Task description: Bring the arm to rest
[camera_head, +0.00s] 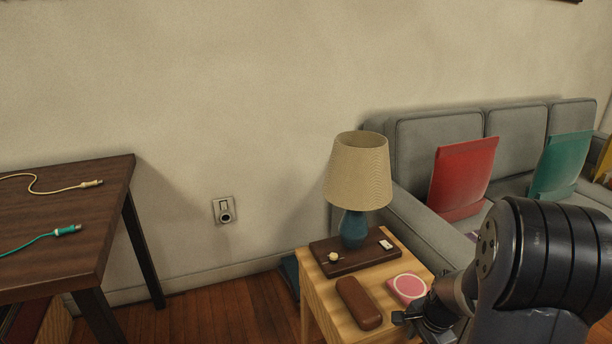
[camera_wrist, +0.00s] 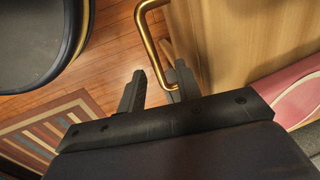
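My arm (camera_head: 540,255) reaches in from the right in the head view, in front of the sofa and over the right side of the small wooden side table (camera_head: 312,292). In the wrist view my gripper (camera_wrist: 156,86) has its two dark fingers apart, with a gap between them. A brass handle (camera_wrist: 149,42) on a wooden front (camera_wrist: 225,40) lies just beyond the fingers and passes partly behind the right one. I cannot tell whether they touch. No object shows held between the fingers.
The side table bears a lamp (camera_head: 357,175), a dark tray (camera_head: 335,270), a brown case (camera_head: 358,302) and a pink square item (camera_head: 405,289). A grey sofa (camera_head: 420,136) stands behind. A dark table (camera_head: 85,205) is at left. Wood floor lies between the tables.

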